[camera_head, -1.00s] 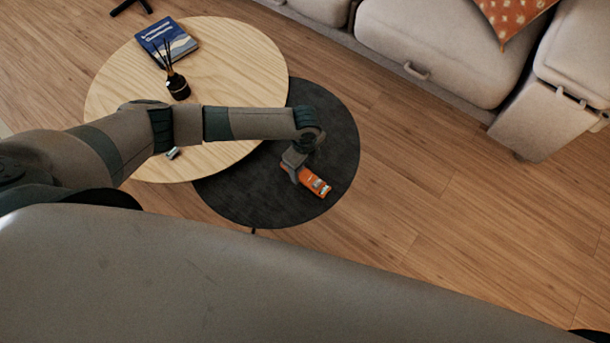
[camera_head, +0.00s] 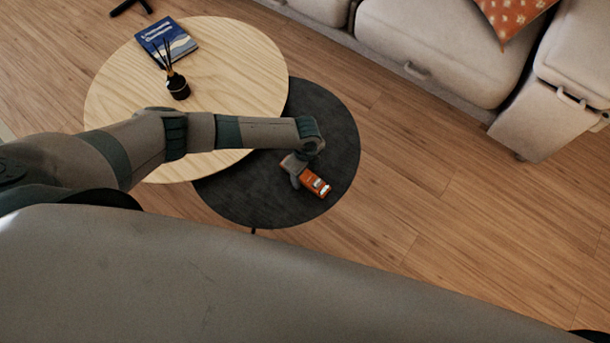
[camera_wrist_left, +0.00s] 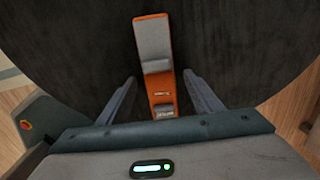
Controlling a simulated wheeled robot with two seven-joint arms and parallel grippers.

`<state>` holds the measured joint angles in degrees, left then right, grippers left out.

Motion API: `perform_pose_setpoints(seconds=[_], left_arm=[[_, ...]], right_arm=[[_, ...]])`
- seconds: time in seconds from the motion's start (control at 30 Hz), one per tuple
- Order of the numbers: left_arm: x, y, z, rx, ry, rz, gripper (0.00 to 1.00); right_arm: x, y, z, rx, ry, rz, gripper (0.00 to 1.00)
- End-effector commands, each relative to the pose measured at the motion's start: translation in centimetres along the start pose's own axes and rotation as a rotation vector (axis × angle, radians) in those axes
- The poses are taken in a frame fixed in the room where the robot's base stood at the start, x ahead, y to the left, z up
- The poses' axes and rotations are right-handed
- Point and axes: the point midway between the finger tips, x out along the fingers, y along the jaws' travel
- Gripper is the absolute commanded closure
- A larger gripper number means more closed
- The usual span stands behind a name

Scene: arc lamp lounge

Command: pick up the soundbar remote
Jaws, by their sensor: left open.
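The orange remote (camera_head: 315,183) with grey patches lies on the round black table (camera_head: 245,200). My left gripper (camera_head: 297,175) is at its left end in the head view and covers part of it. In the left wrist view the remote (camera_wrist_left: 153,45) runs away from the gripper. Its near end lies between the two fingers of my open left gripper (camera_wrist_left: 160,90), with a gap on each side. The right gripper is not in view.
A round light-wood table (camera_head: 120,80) overlaps the black one. It holds a blue book (camera_head: 167,40) and a dark reed diffuser (camera_head: 178,86). A beige sofa (camera_head: 425,45) stands at the back right. Wood floor (camera_head: 450,190) is clear to the right.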

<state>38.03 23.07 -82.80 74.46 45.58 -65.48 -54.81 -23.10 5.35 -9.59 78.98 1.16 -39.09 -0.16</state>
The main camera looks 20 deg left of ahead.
Motion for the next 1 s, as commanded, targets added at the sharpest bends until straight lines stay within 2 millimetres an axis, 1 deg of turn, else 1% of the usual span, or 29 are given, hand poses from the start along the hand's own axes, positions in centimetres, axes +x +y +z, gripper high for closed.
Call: perform_pose_setpoints(seconds=[0.4,0.47,0.5,0.57,0.6,0.63,0.67,0.87,1.0], left_arm=[[-0.03,0.02,0.0,0.0,0.0,0.0,0.41],[-0.03,0.02,0.0,0.0,0.0,0.0,0.55],[-0.03,0.02,0.0,0.0,0.0,0.0,0.65],[-0.03,0.03,0.01,0.0,0.0,0.0,0.79],[-0.03,0.03,0.0,0.0,0.0,0.0,0.88],[-0.03,0.03,0.0,0.0,0.0,0.0,0.89],[-0.05,0.0,0.0,0.0,0.0,0.0,0.93],[-0.08,0.0,0.0,0.0,0.0,0.0,0.93],[-0.44,-0.03,0.0,0.001,0.0,-0.001,0.93]], right_arm=[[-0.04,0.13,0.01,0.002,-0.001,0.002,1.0],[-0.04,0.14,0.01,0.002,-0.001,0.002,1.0],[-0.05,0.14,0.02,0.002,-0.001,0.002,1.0],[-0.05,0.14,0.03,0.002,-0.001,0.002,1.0],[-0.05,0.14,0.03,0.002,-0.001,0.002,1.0],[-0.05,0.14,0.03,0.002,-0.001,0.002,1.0],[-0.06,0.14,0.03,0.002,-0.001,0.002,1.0],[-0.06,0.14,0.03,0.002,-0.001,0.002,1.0],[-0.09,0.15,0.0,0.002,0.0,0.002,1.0]])
